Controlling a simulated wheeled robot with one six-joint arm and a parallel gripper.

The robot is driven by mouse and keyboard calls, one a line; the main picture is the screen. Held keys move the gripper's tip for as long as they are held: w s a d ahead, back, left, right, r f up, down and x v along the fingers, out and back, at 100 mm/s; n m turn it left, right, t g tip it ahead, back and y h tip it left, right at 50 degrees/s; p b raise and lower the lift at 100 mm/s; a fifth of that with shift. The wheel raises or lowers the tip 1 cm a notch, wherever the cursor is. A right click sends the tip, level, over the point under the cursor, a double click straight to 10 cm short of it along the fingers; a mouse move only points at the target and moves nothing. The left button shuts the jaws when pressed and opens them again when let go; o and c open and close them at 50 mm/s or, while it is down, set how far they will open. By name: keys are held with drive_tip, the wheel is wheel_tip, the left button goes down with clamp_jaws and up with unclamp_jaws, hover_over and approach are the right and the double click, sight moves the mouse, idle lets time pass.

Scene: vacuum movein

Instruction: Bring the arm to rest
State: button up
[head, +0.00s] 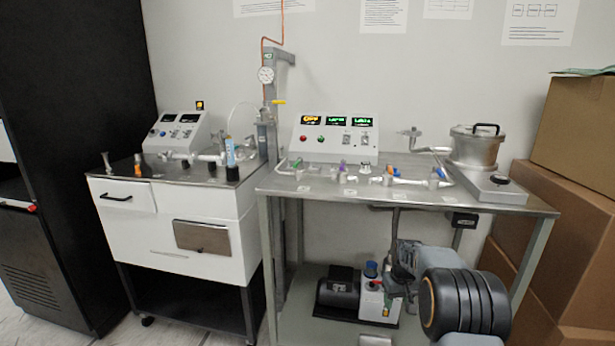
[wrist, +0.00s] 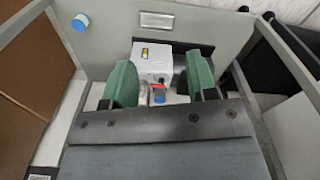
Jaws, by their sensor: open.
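My arm (head: 465,303) reaches in from the lower right of the head view, in front of the steel table. My gripper (wrist: 161,82) shows in the wrist view with its two green finger pads apart and nothing held between them. In the head view the gripper points down, below the tabletop and in front of the white pump part (head: 370,298) on the lower shelf. The pump body (wrist: 155,58), with a red and a blue part, shows beyond and between the fingers in the wrist view. I cannot tell the exact gap between them.
The steel table (head: 400,207) carries a control box (head: 333,137), a valve manifold and a lidded metal pot (head: 476,147). A table leg (head: 530,265) and cardboard boxes (head: 565,215) stand at the right. A white cart (head: 170,235) stands at the left. A blue cap (wrist: 80,22) shows in the wrist view.

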drive_tip(key=s+a+r+p, duration=0.2)
drive_tip(key=s+r+p, duration=0.15)
drive_tip(key=r, duration=0.45)
drive_tip(key=s+a+r+t+p, duration=0.1)
drive_tip(key=s+a+r+p, duration=0.2)
drive_tip(key=r, duration=0.5)
drive_tip(key=s+a+r+p, duration=0.1)
drive_tip(key=s+r+p, duration=0.2)
drive_tip(key=r+p, duration=0.35)
drive_tip(key=s+a+r+t+p, duration=0.1)
drive_tip(key=s+a+r+p, duration=0.1)
drive_tip(key=s+r+p, duration=0.4)
drive_tip(key=s+a+r+m+t+p, duration=0.1)
drive_tip(key=s+a+r+p, duration=0.1)
drive_tip(key=s+r+p, duration=0.4)
drive_tip(key=s+r, duration=0.5)
drive_tip(key=s, duration=0.2)
drive_tip(key=shift+a+p, duration=0.25)
drive_tip(key=shift+p, duration=0.1)
drive_tip(key=shift+r, duration=0.1)
